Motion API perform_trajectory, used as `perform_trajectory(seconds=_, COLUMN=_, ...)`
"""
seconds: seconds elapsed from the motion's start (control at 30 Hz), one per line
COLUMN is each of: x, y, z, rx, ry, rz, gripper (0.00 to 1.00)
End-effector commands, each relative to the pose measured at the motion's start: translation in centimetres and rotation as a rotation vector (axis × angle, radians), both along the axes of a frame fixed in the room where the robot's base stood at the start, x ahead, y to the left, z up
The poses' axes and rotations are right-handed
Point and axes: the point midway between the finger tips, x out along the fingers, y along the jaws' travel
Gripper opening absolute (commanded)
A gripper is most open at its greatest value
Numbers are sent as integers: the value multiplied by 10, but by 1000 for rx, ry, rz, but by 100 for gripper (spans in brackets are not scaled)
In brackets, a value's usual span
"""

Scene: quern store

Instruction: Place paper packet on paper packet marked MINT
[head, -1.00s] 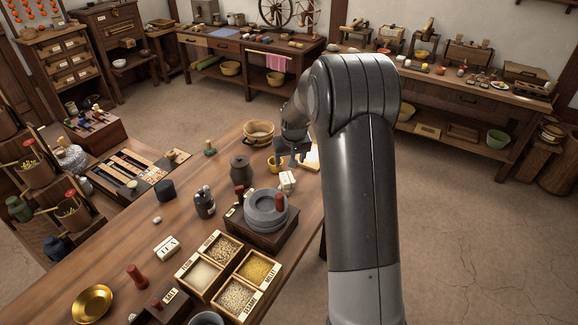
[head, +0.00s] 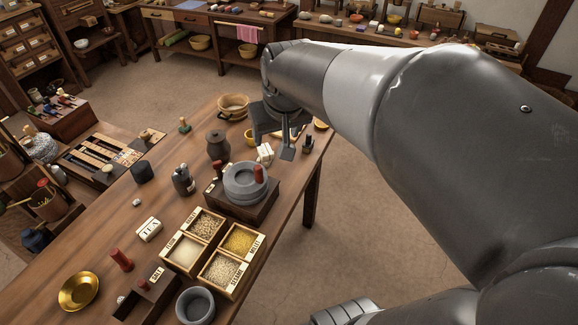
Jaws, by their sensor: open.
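A white paper packet marked TEA (head: 149,229) lies on the wooden table, left of the grain boxes. A second white paper packet (head: 265,153) is behind the stone quern; its label is too small to read, so I cannot tell whether it is the one marked MINT. My gripper (head: 279,146) is open and empty, pointing down just above and right of this second packet. One finger shows clearly beside the packet; whether it touches is unclear.
The stone quern (head: 245,183) on its dark base is in front of the second packet. A dark jar (head: 218,146), a yellow bowl (head: 249,136) and a wooden tub (head: 233,107) stand close by. The grain boxes (head: 221,270) are nearer.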

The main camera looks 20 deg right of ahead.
Motion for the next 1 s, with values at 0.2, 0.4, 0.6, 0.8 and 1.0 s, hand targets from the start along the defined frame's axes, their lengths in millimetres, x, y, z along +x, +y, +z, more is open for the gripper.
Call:
perform_trajectory(seconds=0.2, x=-77, y=7, z=9, rx=5, ry=-41, rz=1, gripper=64)
perform_trajectory(seconds=0.4, x=-124, y=9, z=2, rx=10, ry=-61, rz=0, gripper=64)
perform_trajectory(seconds=0.6, x=-140, y=10, z=-2, rx=13, ry=-67, rz=-1, gripper=64)
perform_trajectory(seconds=0.8, x=-140, y=10, z=-3, rx=13, ry=-66, rz=-1, gripper=64)
perform_trajectory(seconds=1.0, x=-140, y=10, z=-2, rx=13, ry=-66, rz=-1, gripper=64)
